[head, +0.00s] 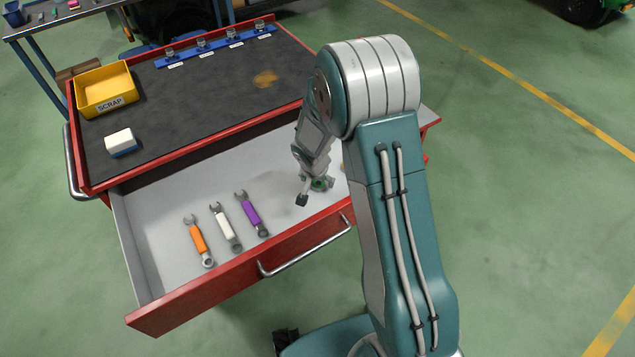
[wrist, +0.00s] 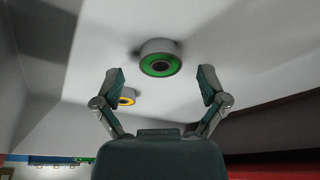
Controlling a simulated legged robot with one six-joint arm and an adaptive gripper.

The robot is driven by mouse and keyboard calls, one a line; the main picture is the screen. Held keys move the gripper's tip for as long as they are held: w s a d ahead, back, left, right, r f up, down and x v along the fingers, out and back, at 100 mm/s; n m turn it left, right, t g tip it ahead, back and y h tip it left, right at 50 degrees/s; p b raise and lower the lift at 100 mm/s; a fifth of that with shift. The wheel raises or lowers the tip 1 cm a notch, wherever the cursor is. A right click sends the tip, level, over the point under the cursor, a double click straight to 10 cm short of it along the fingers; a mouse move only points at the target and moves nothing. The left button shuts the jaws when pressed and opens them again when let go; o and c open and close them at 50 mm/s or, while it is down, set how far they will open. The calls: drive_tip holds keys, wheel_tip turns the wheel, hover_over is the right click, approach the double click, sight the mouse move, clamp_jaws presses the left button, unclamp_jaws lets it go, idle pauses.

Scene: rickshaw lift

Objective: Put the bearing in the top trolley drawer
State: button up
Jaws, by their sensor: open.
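The top trolley drawer (head: 165,243) is pulled open, with a pale floor. A grey bearing with a green face (wrist: 160,60) is on that floor in the wrist view, just beyond and between my spread fingertips. In the head view the green bearing (head: 321,184) is partly hidden by my gripper. A second ring, with a yellow-orange face (wrist: 127,98), shows beside the left finger in the wrist view; my arm mostly hides it in the head view. My gripper (head: 312,191) is open and empty, reaching down into the drawer's right part; it also shows in the wrist view (wrist: 162,80).
Orange (head: 199,241), white (head: 226,228) and purple (head: 251,214) wrenches lie in the drawer. The dark trolley top holds a yellow scrap bin (head: 106,90), a white-and-blue block (head: 121,143) and a blue rack (head: 217,44). The drawer's red front (head: 240,278) stands near my arm.

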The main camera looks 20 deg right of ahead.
sight(314, 197)
drive_tip(key=s+r+n, duration=0.1)
drive_tip(key=s+r, duration=0.3)
drive_tip(key=r, duration=0.4)
drive_tip(key=s+r+n+t, duration=0.1)
drive_tip(key=s+r, duration=0.3)
drive_tip(key=r, duration=0.5)
drive_tip(key=s+r+n, duration=0.1)
drive_tip(key=s+r, duration=0.4)
drive_tip(key=r, duration=0.3)
drive_tip(key=s+r+n+t, duration=0.1)
drive_tip(key=s+r, duration=0.2)
drive_tip(key=s, duration=0.4)
drive_tip(key=s+r+n+y, duration=0.1)
drive_tip(key=s+r+n, duration=0.1)
drive_tip(key=s, duration=0.4)
drive_tip(key=shift+s+d+r+t+y, duration=0.15)
drive_tip(key=shift+s+r+t+y, duration=0.2)
drive_tip(key=shift+r, duration=0.2)
